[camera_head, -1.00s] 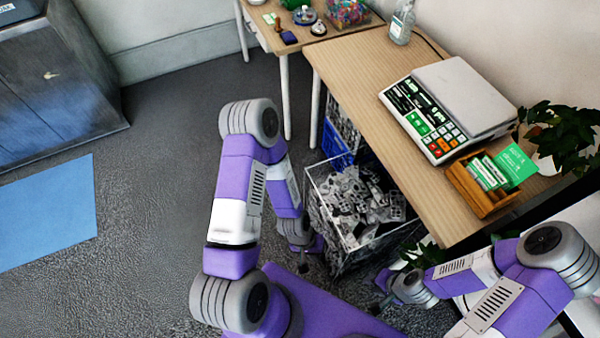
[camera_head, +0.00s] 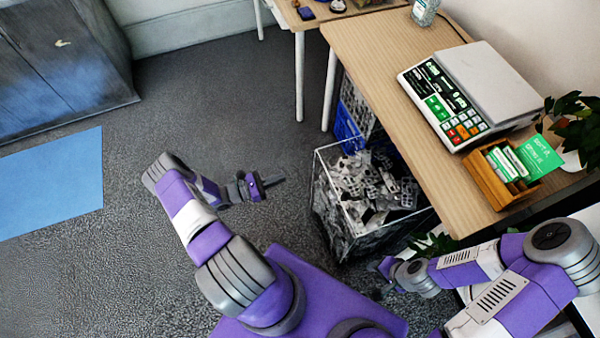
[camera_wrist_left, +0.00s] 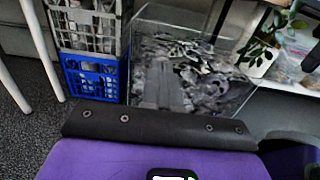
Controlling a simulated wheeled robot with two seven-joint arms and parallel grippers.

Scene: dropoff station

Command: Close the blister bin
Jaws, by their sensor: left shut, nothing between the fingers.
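The blister bin (camera_head: 331,216) is a clear-walled bin on the floor beside the wooden table, filled with silver and grey blister packs. Its top looks open and the packs show from above; I cannot make out a lid. The bin also shows in the left wrist view (camera_wrist_left: 243,97), beyond my fingers. My left gripper (camera_head: 280,180) is shut and empty, left of the bin and apart from it, pointing toward it. Its fingers show in the left wrist view (camera_wrist_left: 165,85). My right gripper (camera_head: 377,290) is low, near the bin's lower right; its jaws are too small to read.
A blue crate (camera_head: 347,129) with a grey crate (camera_head: 356,104) on it stands behind the bin. The table (camera_head: 400,130) overhangs the bin's right side and carries a scale (camera_head: 470,95) and a wooden card box (camera_head: 495,184).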

